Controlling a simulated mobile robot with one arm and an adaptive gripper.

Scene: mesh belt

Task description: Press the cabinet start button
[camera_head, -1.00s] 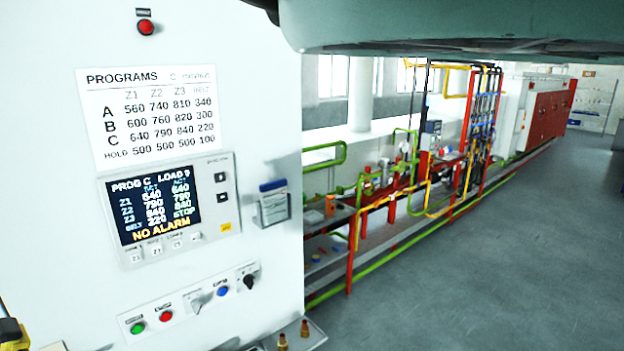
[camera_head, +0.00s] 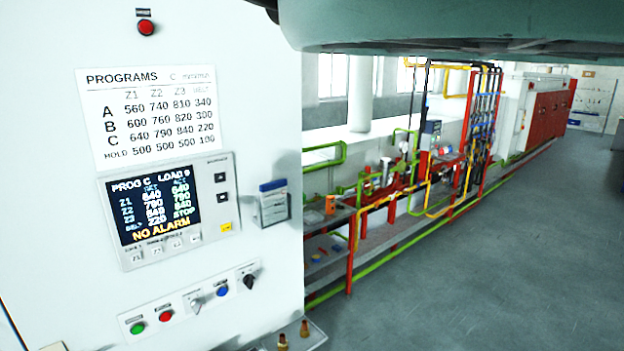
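The white cabinet (camera_head: 60,250) fills the left of the head view. A row of controls sits low on its face: a green button (camera_head: 138,328), a red button (camera_head: 165,315), a grey selector (camera_head: 195,302), a blue button (camera_head: 222,290) and a black knob (camera_head: 249,281). The green one is at the left end; its small label is too blurred to read. The display (camera_head: 153,203) above reads PROG C, LOAD 9, STOP at the belt line and NO ALARM. My gripper is not in view.
A red lamp or button (camera_head: 146,27) is high on the cabinet, above a printed programs sheet (camera_head: 150,112). A small tray with brass-coloured parts (camera_head: 304,329) is at the cabinet's foot. Coloured pipework (camera_head: 440,180) runs along the right. The grey floor (camera_head: 500,270) there is clear.

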